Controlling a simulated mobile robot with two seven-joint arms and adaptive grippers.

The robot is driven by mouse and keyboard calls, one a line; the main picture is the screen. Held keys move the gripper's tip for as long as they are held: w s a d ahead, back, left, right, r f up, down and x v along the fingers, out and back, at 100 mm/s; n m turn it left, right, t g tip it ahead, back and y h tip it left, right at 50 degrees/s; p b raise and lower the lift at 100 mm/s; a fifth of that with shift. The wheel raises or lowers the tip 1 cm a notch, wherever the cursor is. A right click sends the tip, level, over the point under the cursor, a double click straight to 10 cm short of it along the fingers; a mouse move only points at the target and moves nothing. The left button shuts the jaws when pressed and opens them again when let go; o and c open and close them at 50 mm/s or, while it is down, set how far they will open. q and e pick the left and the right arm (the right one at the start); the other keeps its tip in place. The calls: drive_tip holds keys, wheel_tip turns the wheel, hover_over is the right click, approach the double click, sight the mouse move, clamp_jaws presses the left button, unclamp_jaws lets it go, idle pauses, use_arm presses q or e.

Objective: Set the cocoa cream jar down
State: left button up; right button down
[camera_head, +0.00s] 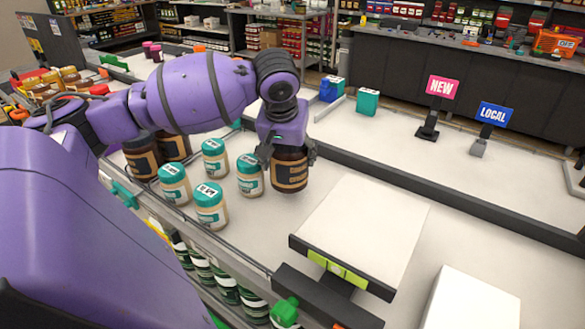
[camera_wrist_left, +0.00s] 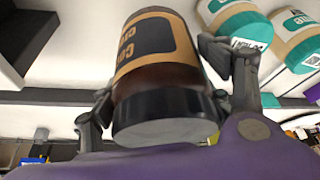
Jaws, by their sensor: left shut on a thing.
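The cocoa cream jar (camera_head: 289,169) is dark brown with a tan and black label. My left gripper (camera_head: 287,150) is shut on it from above, at the upper part of the jar. In the left wrist view the jar (camera_wrist_left: 157,60) sits between the two fingers (camera_wrist_left: 165,100), its dark lid towards the camera. The jar is upright over the white counter, just right of a teal-lidded jar (camera_head: 249,176). I cannot tell whether its base touches the counter. My right gripper does not show.
Several teal-lidded jars (camera_head: 210,207) stand left of the held jar, with dark jars (camera_head: 142,157) behind them. A white-topped scale (camera_head: 367,229) stands to the front right. The counter behind the scale is clear up to a dark rail. NEW (camera_head: 441,88) and LOCAL (camera_head: 492,114) signs stand farther back.

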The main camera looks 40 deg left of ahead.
use_arm(q)
drive_tip(key=shift+w, duration=0.2)
drive_tip(key=shift+w+a+f, duration=0.1)
drive_tip(key=shift+w+f, duration=0.1)
drive_tip(key=shift+f, duration=1.6)
drive_tip(key=shift+f, duration=0.1)
drive_tip(key=o, duration=1.6)
drive_tip(key=shift+f, duration=0.1)
drive_tip(key=shift+o, duration=0.2)
